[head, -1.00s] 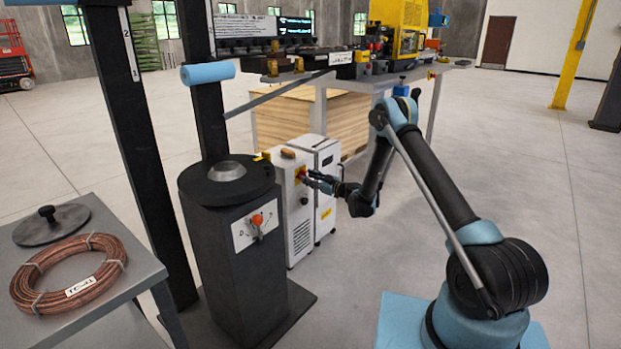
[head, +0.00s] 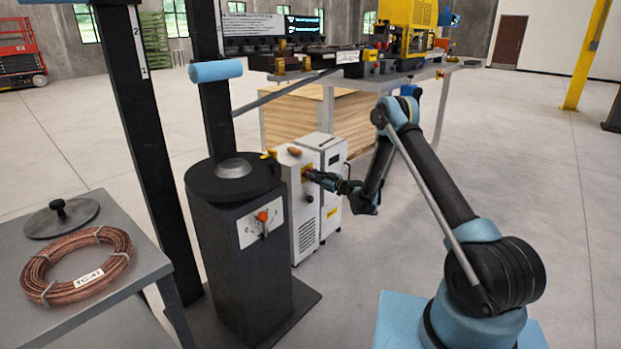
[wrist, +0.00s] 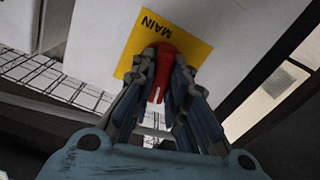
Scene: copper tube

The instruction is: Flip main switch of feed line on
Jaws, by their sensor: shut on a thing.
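The main switch is a red handle (wrist: 161,68) on a yellow plate (wrist: 190,36) marked MAIN, on the white cabinet (head: 304,222). The wrist view shows the label upside down. My gripper (wrist: 162,82) is at the switch with its fingers closed around the red handle, one on each side. In the head view my gripper (head: 312,175) reaches the cabinet's front near its top, and it hides most of the switch there. The red handle's lower part shows a pale line between the fingers.
A dark pedestal with an orange-red knob (head: 262,217) stands left of the cabinet. A table with a copper coil (head: 76,265) is at the front left. A workbench with a yellow machine (head: 408,27) stands behind. The floor to the right is open.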

